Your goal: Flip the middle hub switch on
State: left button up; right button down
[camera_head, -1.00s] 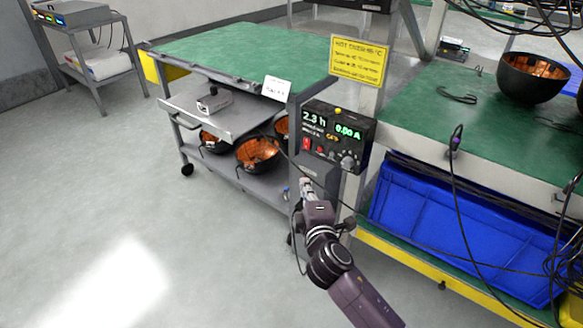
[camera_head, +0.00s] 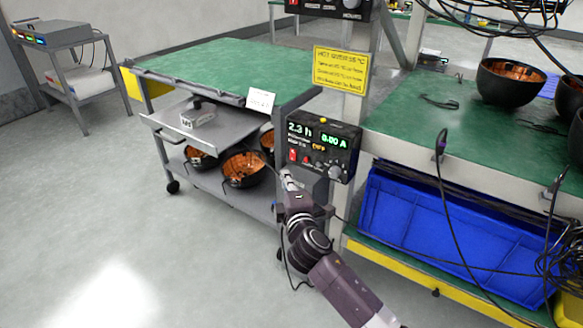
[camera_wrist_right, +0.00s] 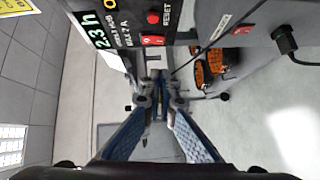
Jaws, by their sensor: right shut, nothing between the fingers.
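The hub (camera_head: 322,146) is a dark box on the grey post below a yellow sign. The right wrist view shows the switch (camera_wrist_right: 153,40) near a red RESET button (camera_wrist_right: 153,18). I cannot tell the switch's position. My right gripper (camera_head: 286,176) is shut and empty just below the switch. In the right wrist view its closed fingertips (camera_wrist_right: 154,76) point at the hub's lower edge, apart from the switch. My left gripper is out of view.
Another hub (camera_head: 325,6) is cut off at the top. A grey cart (camera_head: 225,125) with black-and-copper bowls (camera_head: 244,169) stands left. A blue bin (camera_head: 440,225) lies under the right green bench (camera_head: 410,115). Black cables hang at right. Open floor lies left.

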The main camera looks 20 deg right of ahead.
aim_at(288, 156)
jog(key=w+d, duration=0.1)
jog(key=w, duration=0.1)
jog(key=w+d+b, duration=0.1)
jog(key=w, duration=0.1)
jog(key=w+d+f, duration=0.1)
jog(key=w, duration=0.1)
jog(key=shift+w+d, duration=0.25)
jog(key=shift+d, duration=0.05)
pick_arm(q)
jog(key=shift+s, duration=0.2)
